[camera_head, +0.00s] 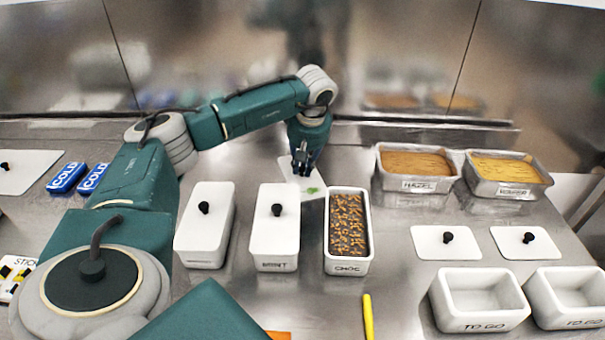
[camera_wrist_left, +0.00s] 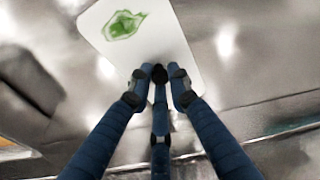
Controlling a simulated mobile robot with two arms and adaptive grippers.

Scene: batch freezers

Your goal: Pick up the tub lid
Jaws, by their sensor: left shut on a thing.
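A white tub lid (camera_head: 288,189) with a green mark and a dark knob is behind the open CHOC tub (camera_head: 336,262). The lid fills the upper middle of the left wrist view (camera_wrist_left: 170,42), with the green mark near its top left corner. My left gripper (camera_head: 302,165) is over the lid. In the wrist view its fingers (camera_wrist_left: 159,78) are shut around the black knob. I cannot tell whether the lid touches the counter. The CHOC tub holds brown, nut-flecked contents. My right gripper is not in view.
Two lidded white tubs (camera_head: 203,250) (camera_head: 275,245) stand left of the CHOC tub. Metal pans (camera_head: 420,184) (camera_head: 505,189) stand at back right. Two flat lids (camera_head: 430,250) (camera_head: 525,252) lie before them, with empty TO GO tubs (camera_head: 478,317) (camera_head: 570,317) in front. A yellow stick (camera_head: 368,318) lies at front.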

